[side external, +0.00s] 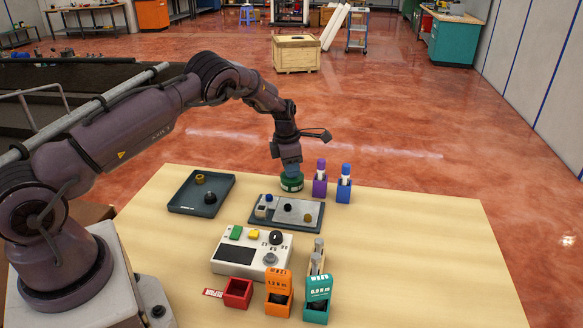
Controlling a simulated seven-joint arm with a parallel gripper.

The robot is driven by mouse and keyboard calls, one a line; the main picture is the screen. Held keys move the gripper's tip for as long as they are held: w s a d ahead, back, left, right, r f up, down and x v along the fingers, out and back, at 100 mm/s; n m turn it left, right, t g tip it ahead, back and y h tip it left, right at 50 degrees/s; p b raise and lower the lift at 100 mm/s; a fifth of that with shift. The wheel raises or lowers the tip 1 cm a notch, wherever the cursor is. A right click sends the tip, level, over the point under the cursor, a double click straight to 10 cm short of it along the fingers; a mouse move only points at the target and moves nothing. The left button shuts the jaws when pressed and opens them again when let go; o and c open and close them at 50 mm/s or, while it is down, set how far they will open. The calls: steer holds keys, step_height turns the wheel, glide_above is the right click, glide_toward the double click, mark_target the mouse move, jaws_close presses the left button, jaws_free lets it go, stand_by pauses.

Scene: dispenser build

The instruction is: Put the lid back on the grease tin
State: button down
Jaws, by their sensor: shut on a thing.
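The grease tin (291,185) is a short, round green container standing upright on the table behind the grey board. My gripper (290,173) points straight down over it, with its fingertips at the top of the tin. The gripper is shut on what appears to be the tin's lid, which is mostly hidden by the fingers. I cannot tell whether the lid touches the tin or sits slightly above it.
Purple (320,186) and blue (343,190) holders stand close right of the tin. The grey board (280,222) with small parts is in front, a dark tray (183,205) left. A white control box (229,268) and dispensers (318,292) stand nearer. The table's right side is clear.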

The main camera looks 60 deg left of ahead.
steer(key=c, duration=0.5)
jaws_free()
steer(key=shift+r, duration=0.1)
steer(key=shift+r, duration=3.4)
jaws_close()
